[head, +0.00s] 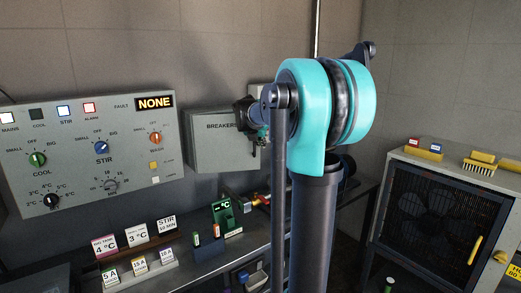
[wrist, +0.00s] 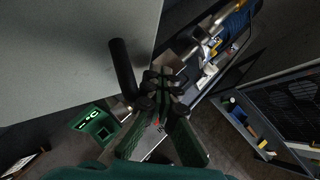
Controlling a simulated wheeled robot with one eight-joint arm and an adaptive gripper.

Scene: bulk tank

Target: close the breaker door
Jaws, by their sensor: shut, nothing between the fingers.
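The grey breaker box (head: 212,150), labelled BREAKERS, is on the back wall in the head view. My arm covers its right side, so I cannot tell there how far its door stands open. In the wrist view a large plain grey panel (wrist: 70,50), which looks like the breaker door, fills the upper left. A dark bar handle (wrist: 123,68) sticks out near its right edge. My gripper (wrist: 165,82) is shut and empty, just right of the handle and the panel's edge. I cannot tell whether it touches the panel.
A control panel (head: 90,150) with knobs and lamps is left of the box. Below, the bench carries label cards (head: 135,236) and a green °C device (head: 224,217), also in the wrist view (wrist: 95,125). A dark-fronted cabinet (head: 440,220) stands at the right.

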